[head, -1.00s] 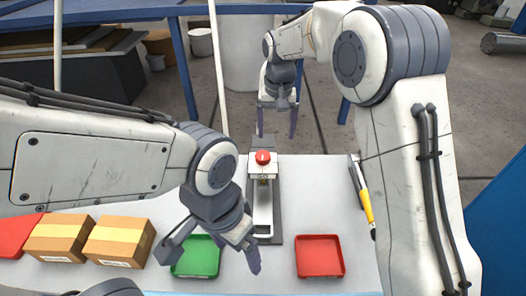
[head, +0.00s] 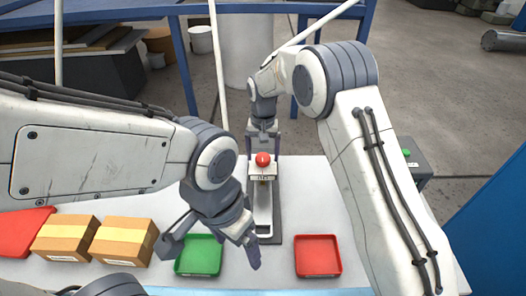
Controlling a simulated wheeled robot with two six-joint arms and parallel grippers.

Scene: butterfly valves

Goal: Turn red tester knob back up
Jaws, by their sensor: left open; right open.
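The red tester knob (head: 263,160) sits on top of the tester (head: 263,205), a pale device on a dark base plate in the middle of the table. My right gripper (head: 263,143) is open at the far side of the knob, pointing down. Its fingers are partly hidden behind the tester head, and I cannot tell whether they touch the knob. My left gripper (head: 215,250) is open and empty, low over the front of the table, between the tester and the green tray (head: 198,257).
A red tray (head: 318,256) lies right of the tester's front. Two cardboard boxes (head: 122,240) and a red item (head: 22,232) are at left. A dark box with a green button (head: 414,160) stands at right. A blue frame (head: 187,70) is behind the table.

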